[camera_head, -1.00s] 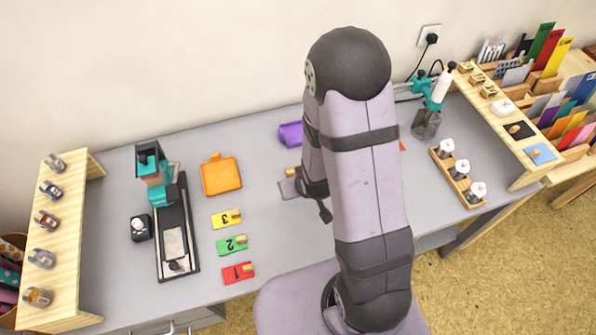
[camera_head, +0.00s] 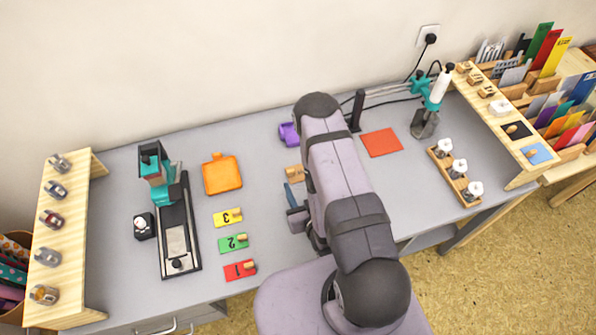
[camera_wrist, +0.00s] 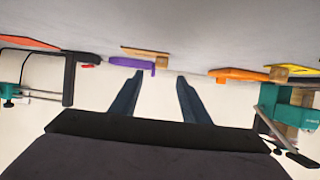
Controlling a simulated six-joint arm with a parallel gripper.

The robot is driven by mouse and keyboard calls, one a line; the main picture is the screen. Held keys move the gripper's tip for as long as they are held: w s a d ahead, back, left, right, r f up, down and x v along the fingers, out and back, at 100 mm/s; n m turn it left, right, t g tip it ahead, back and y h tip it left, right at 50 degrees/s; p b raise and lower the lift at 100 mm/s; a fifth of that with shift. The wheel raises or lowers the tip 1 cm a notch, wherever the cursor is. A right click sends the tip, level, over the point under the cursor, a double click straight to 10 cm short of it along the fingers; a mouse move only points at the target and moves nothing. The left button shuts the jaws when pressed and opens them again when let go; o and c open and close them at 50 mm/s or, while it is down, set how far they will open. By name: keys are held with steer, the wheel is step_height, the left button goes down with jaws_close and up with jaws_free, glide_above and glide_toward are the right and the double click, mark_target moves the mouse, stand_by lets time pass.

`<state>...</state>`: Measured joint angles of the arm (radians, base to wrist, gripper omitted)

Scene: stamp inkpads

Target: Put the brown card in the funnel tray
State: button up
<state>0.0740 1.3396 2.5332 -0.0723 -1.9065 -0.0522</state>
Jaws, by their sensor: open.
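A small tan-brown piece (camera_head: 294,172), which looks like the brown card, lies on the grey table just left of my arm, partly hidden by it. In the wrist view the brown card (camera_wrist: 143,51) lies beyond the fingertips, near a purple object. My gripper (camera_wrist: 159,76) is open and empty, with its two dark blue fingers apart. In the head view a blue finger shows just in front of the brown card, apart from it as far as I can tell. The orange tray (camera_head: 222,175), with a narrow neck at its back edge, looks like the funnel tray and lies empty.
A purple object (camera_head: 289,133) lies behind the card. Numbered yellow (camera_head: 226,218), green (camera_head: 232,243) and red (camera_head: 239,271) cards lie left of my arm. A teal and black stamping device (camera_head: 175,230) stands further left. A flat red pad (camera_head: 381,143) lies right.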

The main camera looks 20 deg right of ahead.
mark_target(291, 173)
steer(key=shift+b+x, duration=0.8)
steer(key=shift+x, duration=2.9)
steer(key=shift+a, duration=0.1)
jaws_close()
